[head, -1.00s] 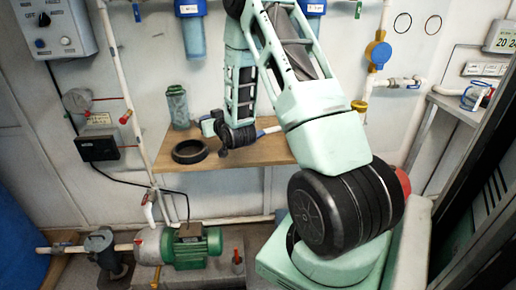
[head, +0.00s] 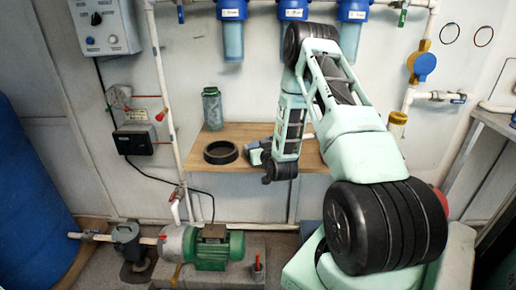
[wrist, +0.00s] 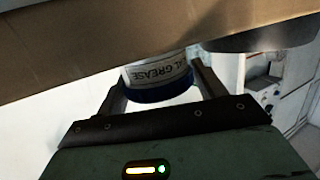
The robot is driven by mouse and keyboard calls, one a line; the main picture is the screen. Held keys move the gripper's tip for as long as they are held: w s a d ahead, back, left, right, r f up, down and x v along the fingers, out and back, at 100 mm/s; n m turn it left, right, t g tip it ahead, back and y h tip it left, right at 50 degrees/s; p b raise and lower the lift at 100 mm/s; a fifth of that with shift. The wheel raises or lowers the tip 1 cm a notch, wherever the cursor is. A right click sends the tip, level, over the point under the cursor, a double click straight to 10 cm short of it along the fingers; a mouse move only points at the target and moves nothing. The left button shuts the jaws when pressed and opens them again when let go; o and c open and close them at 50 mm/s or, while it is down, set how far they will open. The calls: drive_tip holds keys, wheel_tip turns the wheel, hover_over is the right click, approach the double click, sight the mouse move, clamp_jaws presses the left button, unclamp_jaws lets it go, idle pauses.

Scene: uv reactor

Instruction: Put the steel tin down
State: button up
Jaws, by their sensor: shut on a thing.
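In the wrist view my gripper (wrist: 158,72) is shut on the steel tin (wrist: 157,76), one finger on each side. The tin has a pale label ending in "L GREASE" and a blue rim. The picture seems upside down, with the wooden shelf across the top. The tin's far end meets the shelf in this view; I cannot tell whether it touches. In the head view the wooden shelf (head: 238,135) is on the back wall with my wrist in front of it. I cannot make out the fingers or tin there.
A black ring (head: 221,152) and a green-grey canister (head: 212,108) stand on the shelf's left part. Blue-topped filters (head: 232,30) hang above. A white pipe (head: 167,110) runs past the shelf's left end. A green pump (head: 213,248) stands below.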

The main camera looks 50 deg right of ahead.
drive_tip(key=shift+f, duration=0.2)
drive_tip(key=shift+f, duration=0.2)
drive_tip(key=o, duration=1)
drive_tip(key=shift+r, duration=0.15)
